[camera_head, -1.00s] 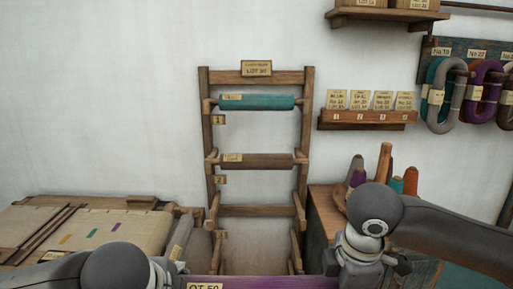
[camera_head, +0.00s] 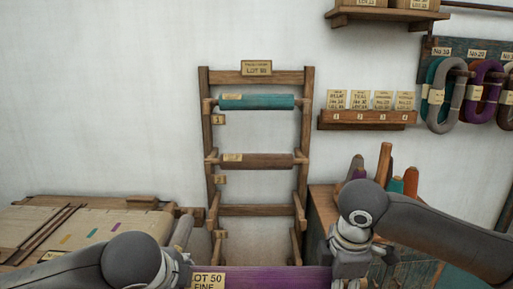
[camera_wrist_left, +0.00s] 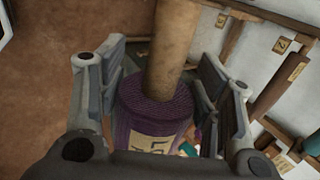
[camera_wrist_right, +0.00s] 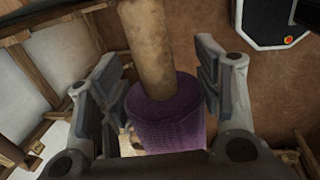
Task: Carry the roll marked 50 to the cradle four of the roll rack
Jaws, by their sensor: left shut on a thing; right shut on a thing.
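The roll marked 50 (camera_head: 270,279) is purple with a paper label and lies level at the bottom of the head view, its lower part cut off. My left gripper (camera_wrist_left: 158,85) is shut on its left end, with the bare core sticking out between the fingers. My right gripper (camera_wrist_right: 158,80) is shut on its right end in the same way. The roll rack (camera_head: 257,77) stands behind against the wall. Its top cradle holds a teal roll (camera_head: 257,102) and the second a brown roll (camera_head: 257,161). The two lower cradle levels look empty, partly hidden behind the held roll.
A cloth-covered loom table (camera_head: 80,228) stands left of the rack, with grey rolls (camera_head: 198,243) at its right edge. A chest with several cones (camera_head: 384,163) stands to the right. A card shelf (camera_head: 367,117) and hanging skeins (camera_head: 445,95) are on the wall above.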

